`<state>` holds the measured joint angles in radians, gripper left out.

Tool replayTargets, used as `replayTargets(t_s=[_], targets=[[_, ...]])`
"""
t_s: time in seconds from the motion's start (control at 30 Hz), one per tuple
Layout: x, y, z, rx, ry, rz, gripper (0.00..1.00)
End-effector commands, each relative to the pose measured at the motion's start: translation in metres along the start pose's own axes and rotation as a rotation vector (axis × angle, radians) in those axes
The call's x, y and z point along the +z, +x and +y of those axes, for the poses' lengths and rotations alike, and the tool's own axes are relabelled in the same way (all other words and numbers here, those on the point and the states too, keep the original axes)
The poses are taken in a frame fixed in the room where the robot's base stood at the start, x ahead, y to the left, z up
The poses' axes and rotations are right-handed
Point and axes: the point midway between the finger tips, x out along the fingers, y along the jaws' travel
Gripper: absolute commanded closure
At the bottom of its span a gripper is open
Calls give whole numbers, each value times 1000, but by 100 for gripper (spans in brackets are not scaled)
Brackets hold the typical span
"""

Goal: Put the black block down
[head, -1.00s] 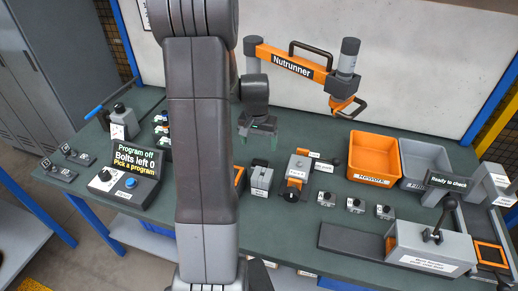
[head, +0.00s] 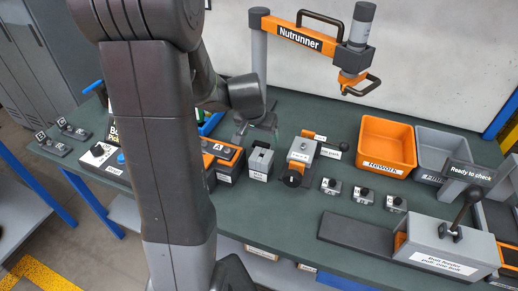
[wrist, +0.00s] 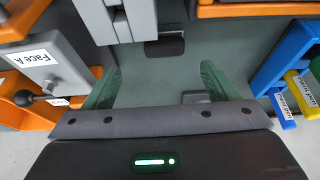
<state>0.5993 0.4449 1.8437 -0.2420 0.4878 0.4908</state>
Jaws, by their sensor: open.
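My gripper (head: 257,133) hangs low over the green bench, behind a small grey fixture (head: 260,162). In the wrist view its green fingers (wrist: 160,85) are spread apart, with nothing held between them. A small dark block-like piece (wrist: 165,47) lies just beyond the fingertips, beside the grey fixture (wrist: 118,18). I cannot tell whether it is the black block or part of the fixture. No other piece is clearly a loose black block. My arm hides part of the bench's left side in the head view.
Right of the gripper stands the Face A clamp fixture (head: 299,154). An orange box marked A (head: 226,162) is close on the left. The Nutrunner (head: 299,37) rises behind. Orange (head: 387,146) and grey (head: 441,151) bins stand right.

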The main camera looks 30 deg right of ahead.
Motion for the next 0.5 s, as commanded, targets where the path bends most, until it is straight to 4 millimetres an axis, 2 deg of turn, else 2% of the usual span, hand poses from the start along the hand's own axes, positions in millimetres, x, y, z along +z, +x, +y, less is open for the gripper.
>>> replayTargets(t_s=[0.1, 0.5], targets=[[1, 19, 0, 2, 0, -3, 20], [2, 48, -4, 1, -1, -4, 20]])
